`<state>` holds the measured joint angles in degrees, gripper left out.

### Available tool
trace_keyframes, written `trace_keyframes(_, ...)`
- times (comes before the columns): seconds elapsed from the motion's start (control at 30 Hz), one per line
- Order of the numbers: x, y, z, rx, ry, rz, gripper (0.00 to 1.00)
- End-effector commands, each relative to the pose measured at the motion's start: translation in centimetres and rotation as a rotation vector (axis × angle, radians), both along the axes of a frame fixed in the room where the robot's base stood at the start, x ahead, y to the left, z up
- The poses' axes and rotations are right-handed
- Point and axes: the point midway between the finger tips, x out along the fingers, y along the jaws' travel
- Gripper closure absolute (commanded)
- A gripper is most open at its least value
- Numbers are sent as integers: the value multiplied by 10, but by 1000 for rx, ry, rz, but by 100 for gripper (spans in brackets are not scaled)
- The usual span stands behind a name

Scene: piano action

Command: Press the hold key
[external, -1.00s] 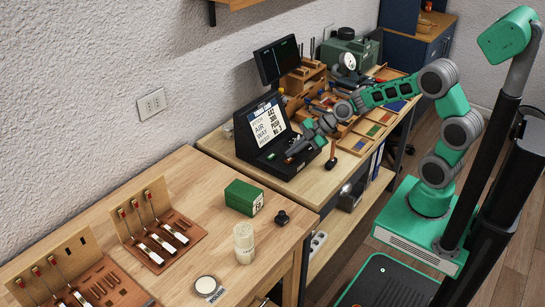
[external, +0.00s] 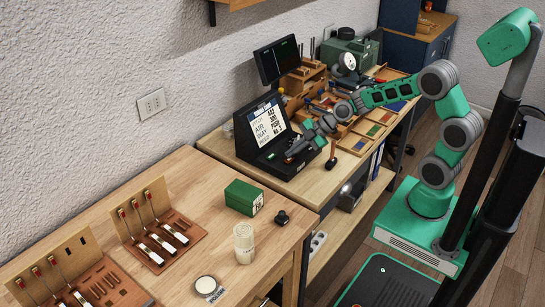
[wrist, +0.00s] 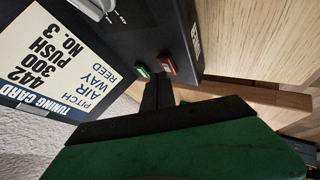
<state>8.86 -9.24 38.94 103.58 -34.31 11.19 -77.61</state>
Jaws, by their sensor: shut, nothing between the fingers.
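A black tuning device (external: 262,132) with a white tuning card on its upright panel stands on the wooden bench. In the wrist view its black face (wrist: 140,35) carries a small green key (wrist: 142,71) and a small orange-brown key (wrist: 168,64) side by side. I cannot read a label showing which is the hold key. My gripper (wrist: 158,84) is shut and empty, its fingertips close to the two keys. Whether they touch a key cannot be told. In the external view my gripper (external: 290,155) reaches over the device's low front part, hiding some of it.
A dark monitor (external: 278,60) stands behind the device. A small dark-headed tool with a wooden handle (external: 332,156) is at its right. Parts trays (external: 375,130) lie further right. A green box (external: 243,196) and white jar (external: 244,243) stand on the nearer table.

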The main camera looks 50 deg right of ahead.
Motion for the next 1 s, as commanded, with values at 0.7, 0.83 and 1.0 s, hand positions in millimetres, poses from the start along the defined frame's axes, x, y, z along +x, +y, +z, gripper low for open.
trace_keyframes(0.7, 0, 0, 1, 0, -1, 0, 100)
trace_keyframes(0.83, 0, 0, 2, 0, 1, 1, 100)
trace_keyframes(1.0, 0, 0, 4, 0, 0, 0, 100)
